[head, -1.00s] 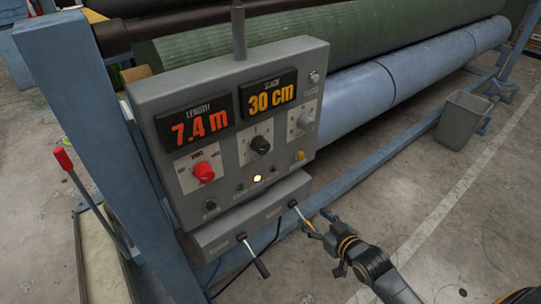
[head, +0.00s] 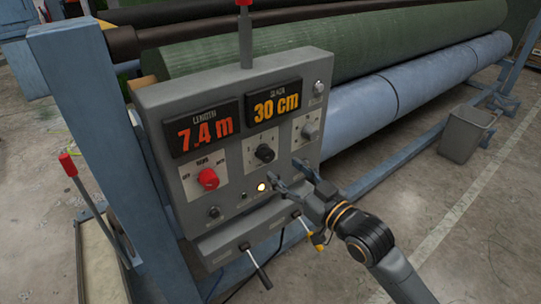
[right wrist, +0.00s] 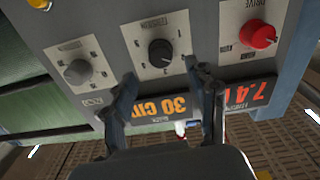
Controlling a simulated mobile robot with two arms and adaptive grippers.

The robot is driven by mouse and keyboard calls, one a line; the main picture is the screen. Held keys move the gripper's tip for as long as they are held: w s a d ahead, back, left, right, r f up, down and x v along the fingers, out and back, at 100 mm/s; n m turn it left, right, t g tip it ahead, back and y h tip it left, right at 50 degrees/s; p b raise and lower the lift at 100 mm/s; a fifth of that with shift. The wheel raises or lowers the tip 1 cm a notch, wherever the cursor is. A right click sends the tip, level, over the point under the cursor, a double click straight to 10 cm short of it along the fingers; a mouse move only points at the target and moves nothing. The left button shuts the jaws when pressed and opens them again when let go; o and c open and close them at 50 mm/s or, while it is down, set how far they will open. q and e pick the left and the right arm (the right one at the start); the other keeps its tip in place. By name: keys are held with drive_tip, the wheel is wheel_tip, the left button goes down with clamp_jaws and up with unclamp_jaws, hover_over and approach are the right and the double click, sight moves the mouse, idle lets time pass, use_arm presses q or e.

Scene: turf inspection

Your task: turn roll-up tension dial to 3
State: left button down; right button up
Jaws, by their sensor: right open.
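The tension dial is a black knob (head: 264,153) on a white plate in the middle of the grey control panel (head: 160,98). In the right wrist view the panel appears upside down, with the black knob (right wrist: 161,53) under its TENSION label. The knob's setting is too small to read. My right gripper (head: 286,175) is open and empty, just below and to the right of the knob. In the right wrist view its fingers (right wrist: 160,75) stand apart on either side of the knob's line, apparently short of it. My left gripper is not in view.
A red drive knob (head: 208,179) is left of the dial and a grey knob (head: 309,130) is right. Displays read 7.4 m (head: 205,133) and 30 cm (head: 276,104). A lit yellow lamp (head: 262,187) and levers (head: 258,268) are below. A grey bin (head: 464,135) stands right.

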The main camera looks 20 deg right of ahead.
sight(269, 158)
drive_tip(key=x, duration=0.6)
drive_tip(key=shift+w+a+p, duration=0.1)
drive_tip(key=shift+w+p, duration=0.3)
drive_tip(key=c, duration=1.2)
drive_tip(key=shift+o, duration=0.2)
drive_tip(key=shift+r+m+p, duration=0.2)
drive_tip(key=shift+m+p, duration=1.1)
drive_tip(key=shift+p, duration=0.1)
drive_tip(key=m+p, duration=0.2)
drive_tip(key=shift+m, duration=0.3)
drive_tip(key=m+p, duration=0.2)
drive_tip(key=m, duration=0.1)
drive_tip(key=shift+m, duration=0.3)
drive_tip(key=shift+f+m+p, duration=0.1)
drive_tip(key=shift+m+p, duration=0.6)
drive_tip(key=shift+m, duration=0.7)
